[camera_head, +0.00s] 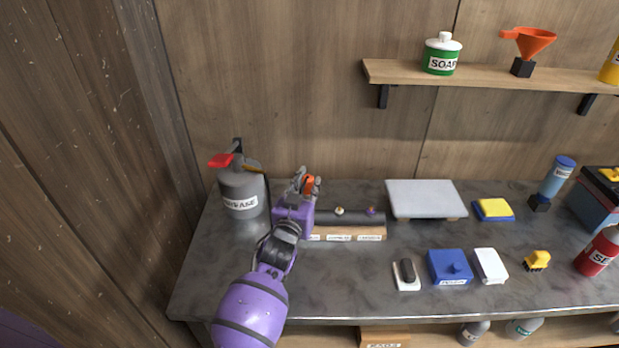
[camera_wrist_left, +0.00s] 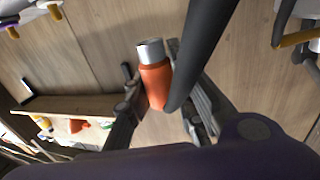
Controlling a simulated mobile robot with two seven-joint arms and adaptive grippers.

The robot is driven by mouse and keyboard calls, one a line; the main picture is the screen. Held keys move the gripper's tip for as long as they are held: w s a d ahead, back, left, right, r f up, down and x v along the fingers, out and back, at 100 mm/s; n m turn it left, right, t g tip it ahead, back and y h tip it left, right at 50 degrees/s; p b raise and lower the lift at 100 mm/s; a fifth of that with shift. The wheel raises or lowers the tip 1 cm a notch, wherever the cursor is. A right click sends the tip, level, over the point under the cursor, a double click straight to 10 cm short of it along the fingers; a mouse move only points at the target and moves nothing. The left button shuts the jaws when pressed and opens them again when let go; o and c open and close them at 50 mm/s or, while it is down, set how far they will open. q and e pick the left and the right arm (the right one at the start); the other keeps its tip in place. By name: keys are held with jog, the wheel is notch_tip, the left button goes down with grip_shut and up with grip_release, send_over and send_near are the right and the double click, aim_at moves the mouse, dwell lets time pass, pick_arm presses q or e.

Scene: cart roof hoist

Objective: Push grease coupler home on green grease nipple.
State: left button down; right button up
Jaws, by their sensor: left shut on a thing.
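My left gripper (camera_head: 308,184) is shut on the orange grease coupler (camera_head: 309,183), just above the left part of a dark bar. In the left wrist view the coupler (camera_wrist_left: 155,84) has a silver end and sits between the fingers (camera_wrist_left: 160,92), with a dark hose crossing beside it. The dark bar (camera_head: 355,219) lies on a wooden block with white labels. It carries a pale yellowish nipple (camera_head: 339,211) and a purple one (camera_head: 371,211). I see no green nipple; my gripper hides the bar's left part. My right gripper is not in view.
A grey grease canister (camera_head: 241,205) with a red handle stands left of my arm. A grey raised plate (camera_head: 427,198), a blue box (camera_head: 450,267) and a yellow sponge (camera_head: 494,209) lie to the right. A wall shelf (camera_head: 480,76) is above. The front middle worktop is fairly clear.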

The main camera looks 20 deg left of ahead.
pick_arm(q)
jog(key=shift+f, duration=0.8)
jog(key=shift+f+b, duration=0.35)
jog(key=shift+b, duration=0.05)
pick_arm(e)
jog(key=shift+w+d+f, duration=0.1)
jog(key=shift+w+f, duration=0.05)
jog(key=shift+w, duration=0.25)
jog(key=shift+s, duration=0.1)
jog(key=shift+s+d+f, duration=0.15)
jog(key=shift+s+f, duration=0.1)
pick_arm(q)
jog(key=shift+r, duration=0.1)
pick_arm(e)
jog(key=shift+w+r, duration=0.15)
